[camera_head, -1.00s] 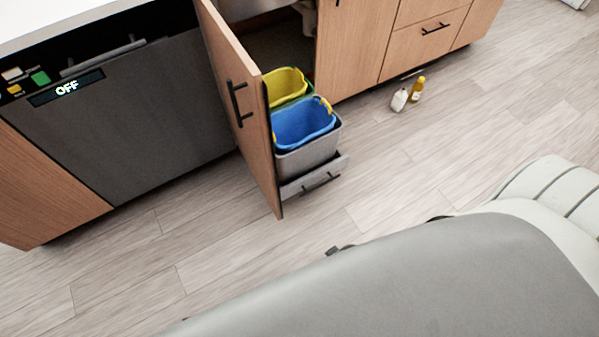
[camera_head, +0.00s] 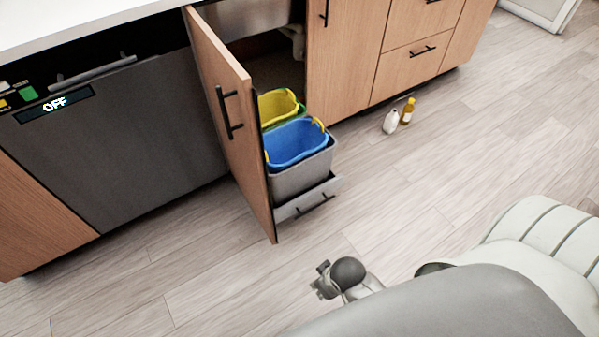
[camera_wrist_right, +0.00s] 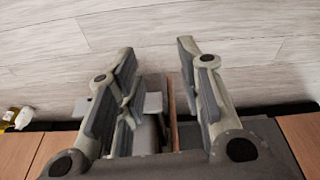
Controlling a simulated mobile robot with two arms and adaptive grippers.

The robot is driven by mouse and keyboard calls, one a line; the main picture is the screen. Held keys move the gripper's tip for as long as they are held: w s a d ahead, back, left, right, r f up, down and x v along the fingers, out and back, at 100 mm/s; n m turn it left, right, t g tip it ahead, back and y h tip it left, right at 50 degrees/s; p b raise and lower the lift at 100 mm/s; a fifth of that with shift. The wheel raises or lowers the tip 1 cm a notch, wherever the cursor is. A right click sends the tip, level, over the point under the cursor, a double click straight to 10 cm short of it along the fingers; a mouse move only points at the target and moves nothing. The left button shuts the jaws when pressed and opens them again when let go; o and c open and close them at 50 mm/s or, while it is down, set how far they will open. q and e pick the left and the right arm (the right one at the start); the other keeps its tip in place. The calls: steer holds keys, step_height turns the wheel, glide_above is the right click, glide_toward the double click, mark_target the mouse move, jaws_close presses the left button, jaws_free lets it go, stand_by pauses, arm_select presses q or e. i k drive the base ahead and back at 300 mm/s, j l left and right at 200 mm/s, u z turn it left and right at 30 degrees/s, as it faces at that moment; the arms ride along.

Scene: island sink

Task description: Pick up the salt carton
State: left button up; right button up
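No salt carton can be made out for certain. A small white container (camera_head: 390,121) stands on the floor by the cabinet front, beside a yellow bottle (camera_head: 407,111); the white one's label is too small to read. My right gripper (camera_head: 322,283) shows in the head view above the floor, well to the lower left of both. In the right wrist view its fingers (camera_wrist_right: 156,45) are spread with nothing between them. The yellow bottle (camera_wrist_right: 9,115) and white container (camera_wrist_right: 22,119) show at that view's left edge. My left gripper is out of view.
A cabinet door (camera_head: 232,120) stands open beside a pulled-out bin unit (camera_head: 305,180) with a blue bin (camera_head: 296,146) and a yellow bin (camera_head: 277,106). A dark dishwasher (camera_head: 120,140) is at the left. The floor (camera_head: 440,170) around the two containers is clear.

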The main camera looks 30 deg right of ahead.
mark_target(392, 119)
steer(key=i+j, duration=0.15)
steer(key=i, duration=0.45)
steer(key=z, duration=1.85)
